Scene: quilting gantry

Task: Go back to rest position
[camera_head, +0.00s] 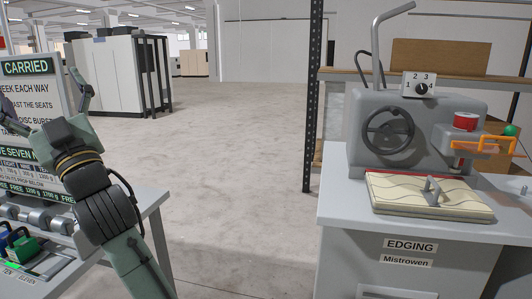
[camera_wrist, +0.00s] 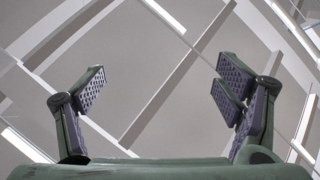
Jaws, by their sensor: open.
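My gripper (camera_head: 42,88) is raised at the left of the head view, in front of a sign board and above the left table. In the wrist view my gripper (camera_wrist: 163,85) is open. My arm rises from the bottom of the head view and hides part of the left table and board.
The sign board (camera_head: 18,110) and left table (camera_head: 150,200) are close to my arm. Coloured weights (camera_head: 22,245) lie there. At right, a grey machine (camera_head: 395,125) with a quilted pad (camera_head: 415,192) stands on a bench (camera_head: 350,200). Open floor (camera_head: 230,150) lies between.

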